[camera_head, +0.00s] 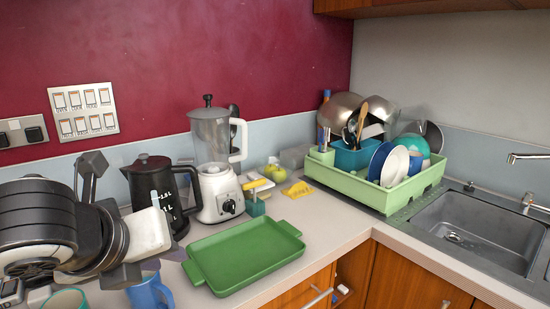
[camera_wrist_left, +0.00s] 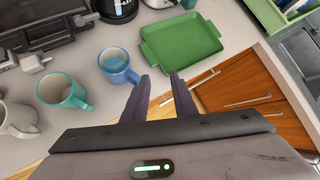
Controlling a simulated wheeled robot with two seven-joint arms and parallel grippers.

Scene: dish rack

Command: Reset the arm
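My left gripper (camera_head: 125,230) is at the left of the head view, in the air above the counter and left of the green tray (camera_head: 245,255). In the left wrist view my left gripper (camera_wrist_left: 160,92) has its two dark fingers apart with nothing between them. Beyond the fingertips, the same tray (camera_wrist_left: 182,42) lies empty on the counter. A blue mug (camera_wrist_left: 116,63) stands just left of the fingers. My right gripper is in neither view.
A teal mug (camera_wrist_left: 60,90) stands further left. A black kettle (camera_head: 155,190) and a white blender (camera_head: 215,165) stand by the wall. A green dish rack (camera_head: 375,190) with dishes is beside the sink (camera_head: 480,230). The counter right of the tray is clear.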

